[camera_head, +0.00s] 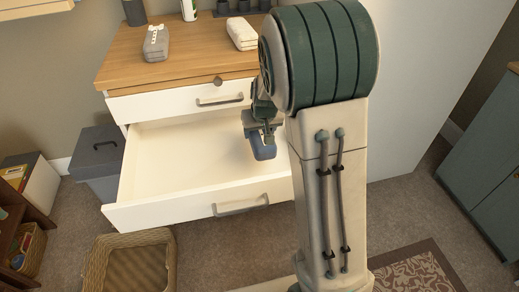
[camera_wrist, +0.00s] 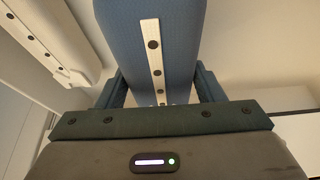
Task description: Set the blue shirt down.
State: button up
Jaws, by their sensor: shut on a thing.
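A folded blue shirt (camera_wrist: 178,50) with a white buttoned strip fills the upper middle of the wrist view. My gripper (camera_wrist: 155,88) is shut on it, one finger on each side. In the head view, the blue shirt (camera_head: 263,147) hangs in my gripper (camera_head: 262,130) over the right part of an open, white drawer (camera_head: 170,165). I cannot tell whether the shirt touches the drawer floor. In the wrist view, a white folded shirt with dark buttons (camera_wrist: 50,45) shows at the upper left.
A grey folded shirt (camera_head: 156,44) and a white folded shirt (camera_head: 242,34) lie on the wooden dresser top (camera_head: 195,55). A grey bin (camera_head: 98,165) stands left of the dresser. A wicker basket (camera_head: 128,262) sits on the floor in front. The drawer's left part is free.

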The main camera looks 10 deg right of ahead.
notch_tip(320, 180, down, 6)
jog(key=shift+f+b, duration=0.25)
jog(key=shift+b, duration=0.65)
jog(key=shift+r, duration=0.1)
jog(key=o, duration=0.6)
jog(key=shift+f, duration=0.2)
jog(key=o, duration=0.5)
jog(key=shift+c, duration=0.2)
jog(key=shift+r, duration=0.1)
